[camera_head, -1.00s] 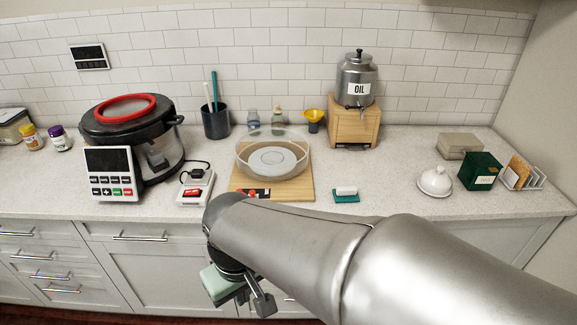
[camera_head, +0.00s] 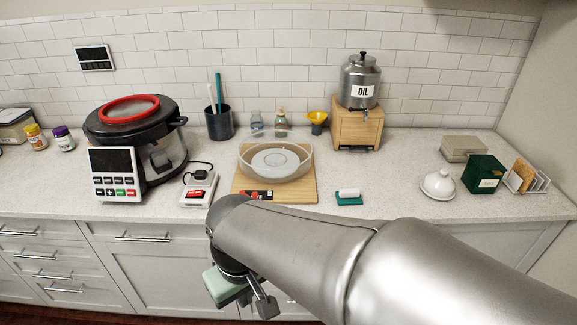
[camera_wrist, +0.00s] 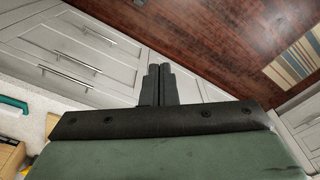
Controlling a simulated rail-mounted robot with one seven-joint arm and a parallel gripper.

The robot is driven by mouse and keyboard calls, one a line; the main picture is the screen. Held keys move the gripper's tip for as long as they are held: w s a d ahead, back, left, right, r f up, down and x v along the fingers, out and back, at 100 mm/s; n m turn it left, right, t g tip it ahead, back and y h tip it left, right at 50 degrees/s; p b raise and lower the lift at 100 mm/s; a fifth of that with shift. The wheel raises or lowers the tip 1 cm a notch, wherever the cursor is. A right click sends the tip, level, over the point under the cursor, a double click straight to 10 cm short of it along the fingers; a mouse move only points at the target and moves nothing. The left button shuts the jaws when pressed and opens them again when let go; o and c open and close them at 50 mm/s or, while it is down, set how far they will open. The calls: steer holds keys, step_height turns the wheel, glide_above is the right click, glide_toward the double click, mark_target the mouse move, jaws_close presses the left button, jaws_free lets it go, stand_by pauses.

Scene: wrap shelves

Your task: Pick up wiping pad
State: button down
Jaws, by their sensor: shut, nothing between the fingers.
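The wiping pad, a teal block with a white top (camera_head: 348,197), lies on the counter near its front edge, just right of the wooden board. A teal piece at the left edge of the wrist view (camera_wrist: 14,104) looks like the same pad, partly cut off. My gripper (camera_head: 265,306) is in front of the counter and below its top, to the left of the pad and apart from it. In the wrist view, my gripper's dark fingers (camera_wrist: 157,74) are together and empty, over the drawer fronts and floor.
A glass bowl (camera_head: 275,160) stands on the wooden board (camera_head: 305,190). A cooker (camera_head: 135,130) and a scale-like device (camera_head: 199,190) are left. A white lidded dish (camera_head: 437,184) and a green box (camera_head: 482,173) are right. Counter around the pad is clear.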

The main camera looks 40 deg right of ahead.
stand_by(0.4)
steer(key=shift+c, duration=1.6)
jaws_free()
